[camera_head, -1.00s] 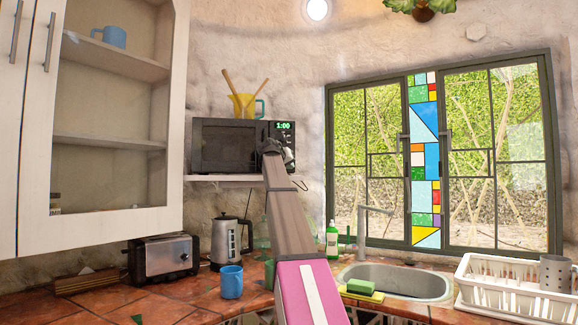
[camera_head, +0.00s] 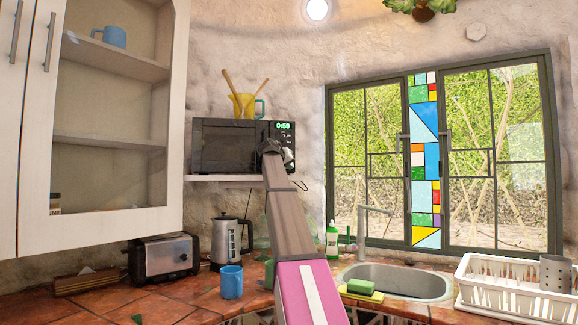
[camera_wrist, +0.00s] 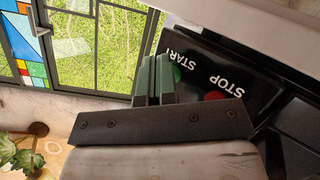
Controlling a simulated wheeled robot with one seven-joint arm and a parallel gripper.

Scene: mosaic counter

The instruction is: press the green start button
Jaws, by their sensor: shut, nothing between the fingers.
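The dark microwave (camera_head: 224,148) sits on a wall shelf, and its display (camera_head: 283,126) is lit and reads 0:59. In the wrist view the green start button (camera_wrist: 177,74) is partly hidden behind my fingers, beside the word START. The red STOP button (camera_wrist: 213,96) is next to it. My gripper (camera_wrist: 157,70) is shut and empty, with its fingertips at the panel by the green button. I cannot tell whether they still touch it. In the head view my gripper (camera_head: 276,148) covers the lower part of the control panel.
A yellow jug (camera_head: 243,105) with wooden utensils stands on the microwave. Below are a kettle (camera_head: 228,242), a toaster (camera_head: 162,258), a blue mug (camera_head: 231,282) and a sink (camera_head: 405,283). An open-fronted cabinet (camera_head: 110,225) is at the left and a window (camera_head: 498,150) at the right.

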